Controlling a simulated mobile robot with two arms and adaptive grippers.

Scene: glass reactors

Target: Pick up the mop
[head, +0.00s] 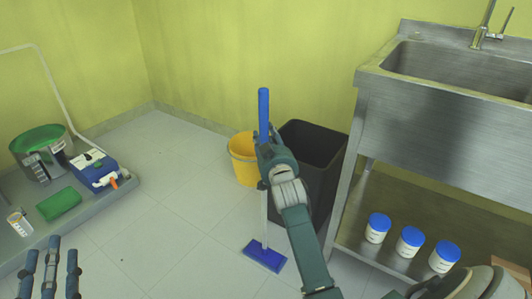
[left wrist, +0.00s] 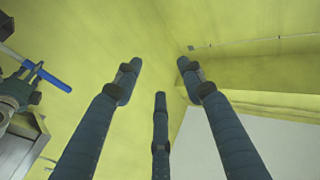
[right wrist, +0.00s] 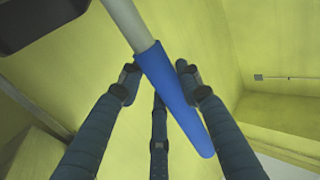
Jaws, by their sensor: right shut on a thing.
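The mop has a blue grip (head: 263,108), a pale shaft and a flat blue head (head: 265,256). It stands nearly upright, its head at the floor; I cannot tell whether it touches. My left gripper (head: 50,262) is open and empty at the lower left, far from the mop. The left wrist view shows its spread fingers (left wrist: 160,85) and the blue grip (left wrist: 48,76).
A yellow bucket (head: 242,165) and a black bin (head: 320,165) stand behind the mop. A steel sink (head: 440,115) is at right, with several blue-lidded white jars (head: 410,240) on its lower shelf. Floor between is clear.

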